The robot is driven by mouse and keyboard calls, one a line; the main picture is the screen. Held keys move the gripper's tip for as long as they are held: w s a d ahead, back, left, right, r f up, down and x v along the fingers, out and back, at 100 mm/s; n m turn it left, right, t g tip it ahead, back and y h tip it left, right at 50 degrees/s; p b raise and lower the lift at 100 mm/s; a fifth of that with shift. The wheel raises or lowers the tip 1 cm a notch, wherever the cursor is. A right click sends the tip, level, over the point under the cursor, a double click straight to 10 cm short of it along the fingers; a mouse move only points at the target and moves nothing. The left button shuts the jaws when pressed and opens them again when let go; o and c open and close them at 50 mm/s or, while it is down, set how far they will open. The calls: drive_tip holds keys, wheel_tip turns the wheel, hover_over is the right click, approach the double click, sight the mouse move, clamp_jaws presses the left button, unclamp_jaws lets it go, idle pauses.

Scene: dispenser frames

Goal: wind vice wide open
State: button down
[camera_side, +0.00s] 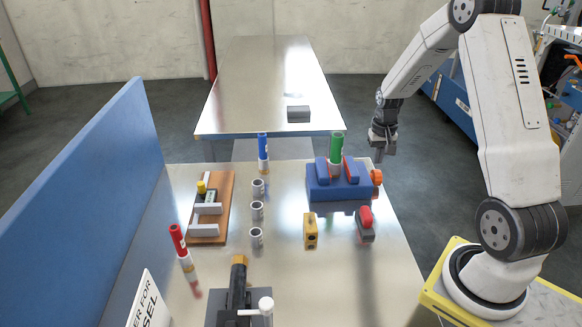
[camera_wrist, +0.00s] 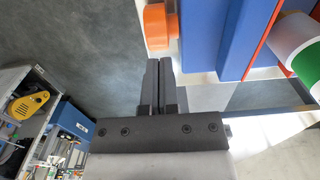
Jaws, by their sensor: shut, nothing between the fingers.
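The vice (camera_side: 340,190) is a blue block at the right back of the near table, with blue jaws and red faces. A green and white marker (camera_side: 336,150) stands upright between the jaws; whether they grip it I cannot tell. The orange knob (camera_side: 376,177) is on the vice's right side. In the wrist view the knob (camera_wrist: 156,27) is just beyond my fingertips, beside the blue vice body (camera_wrist: 215,35), and the marker (camera_wrist: 298,45) is at the right. My gripper (camera_side: 380,155) is shut and empty, a little above and behind the knob, apparently not touching it (camera_wrist: 159,62).
A blue marker (camera_side: 263,150), several grey cups (camera_side: 257,210), a yellow block (camera_side: 310,230), a red-topped grey piece (camera_side: 366,224), a wooden board (camera_side: 224,205), a red marker (camera_side: 181,245) and a black clamp-like device (camera_side: 238,290) stand on the table. A blue wall (camera_side: 85,200) borders the left.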

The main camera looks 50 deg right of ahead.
drive_tip(key=shift+f, duration=1.15)
idle(0.5)
drive_tip(key=shift+s+a+f, duration=0.1)
drive_tip(key=shift+s+a, duration=0.25)
idle(1.1)
drive_tip(key=shift+w+d+r, duration=0.15)
drive_tip(key=shift+r, duration=1.1)
drive_tip(key=shift+s+a, duration=0.5)
drive_tip(key=shift+a, duration=0.05)
drive_tip(key=shift+r, duration=0.15)
